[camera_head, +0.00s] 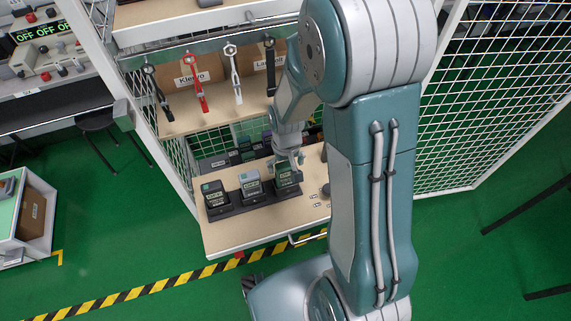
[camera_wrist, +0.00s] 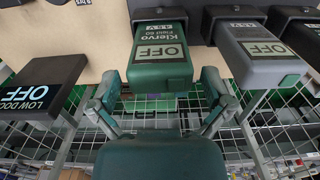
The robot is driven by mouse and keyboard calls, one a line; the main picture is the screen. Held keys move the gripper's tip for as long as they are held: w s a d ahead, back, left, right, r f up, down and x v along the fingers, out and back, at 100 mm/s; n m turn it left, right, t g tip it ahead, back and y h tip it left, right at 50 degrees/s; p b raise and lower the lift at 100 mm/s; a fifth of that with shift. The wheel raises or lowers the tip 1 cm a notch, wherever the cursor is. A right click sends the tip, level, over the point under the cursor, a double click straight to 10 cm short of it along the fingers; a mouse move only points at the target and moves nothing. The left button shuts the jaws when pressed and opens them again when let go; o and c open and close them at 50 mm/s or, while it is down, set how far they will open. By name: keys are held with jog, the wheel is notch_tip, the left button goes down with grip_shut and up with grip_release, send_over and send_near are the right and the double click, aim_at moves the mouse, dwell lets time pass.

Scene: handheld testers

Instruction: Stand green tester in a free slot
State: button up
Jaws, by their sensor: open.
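A dark tester (camera_head: 214,196) is at the left end. They stand in black holders on the shelf. My gripper (camera_wrist: 160,88) is open, its fingers on either side of the green tester's near end. I make out no free slot.
A dark box marked LOW DOC, OFF (camera_wrist: 45,85) is at the left of the wrist view. The shelf board (camera_head: 225,239) has bare wood at its front. Several tools hang from the bar above, including a red one (camera_head: 197,85). Mesh panels (camera_head: 500,90) flank the shelves.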

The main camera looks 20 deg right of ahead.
notch_tip(320, 180, up, 12)
dwell(0.4)
dwell(0.5)
jog(key=s+r+t, duration=0.5)
jog(key=s+r, duration=0.9)
jog(key=shift+r+t, duration=0.25)
jog(key=shift+t, duration=0.05)
jog(key=shift+s, duration=0.1)
